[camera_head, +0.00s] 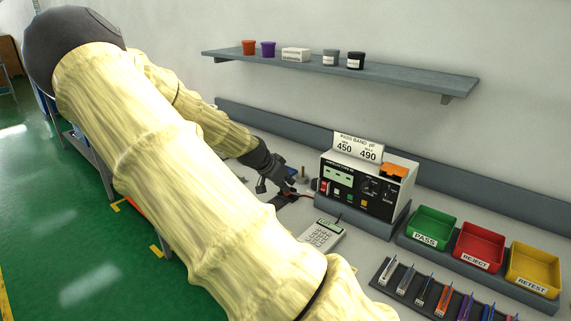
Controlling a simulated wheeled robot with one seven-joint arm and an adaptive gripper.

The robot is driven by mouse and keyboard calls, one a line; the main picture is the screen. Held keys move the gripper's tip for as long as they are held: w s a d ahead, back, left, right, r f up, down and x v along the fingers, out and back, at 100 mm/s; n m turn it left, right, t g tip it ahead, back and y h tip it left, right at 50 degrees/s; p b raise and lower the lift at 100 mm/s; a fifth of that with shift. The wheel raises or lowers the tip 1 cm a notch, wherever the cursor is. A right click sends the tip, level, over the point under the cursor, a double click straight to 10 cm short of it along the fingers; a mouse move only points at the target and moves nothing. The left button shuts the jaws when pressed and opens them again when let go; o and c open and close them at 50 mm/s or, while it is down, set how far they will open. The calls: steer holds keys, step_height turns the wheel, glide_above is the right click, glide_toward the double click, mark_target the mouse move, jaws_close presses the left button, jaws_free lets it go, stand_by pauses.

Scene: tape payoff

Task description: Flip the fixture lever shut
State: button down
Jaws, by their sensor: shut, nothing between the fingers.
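My gripper (278,183) is small and dark in the head view, at the end of my arm near the middle of the bench. It is shut and appears empty. It is right over or beside a dark fixture plate (284,201) with a bit of red on it, left of the meter. The fixture lever cannot be made out clearly; the gripper and its shadowy surroundings cover that spot. I cannot tell whether the fingers touch the fixture.
A meter (345,189) with a pass band sign stands right of the gripper, a calculator (322,234) in front. Green (431,228), red (479,246) and yellow (532,269) bins and a rack (408,297) of labelled parts lie right. A shelf (420,77) with small pots hangs above.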

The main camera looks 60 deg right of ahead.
steer(key=shift+f, duration=0.1)
stand_by(0.5)
step_height(320, 180, up, 4)
steer(key=d+p, duration=0.2)
steer(key=p, duration=0.1)
steer(key=a+r+b, duration=0.1)
steer(key=a+b, duration=0.2)
steer(key=a, duration=0.6)
steer(key=shift+w+a+r, duration=0.25)
steer(key=shift+w+r, duration=0.1)
steer(key=shift+r, duration=0.05)
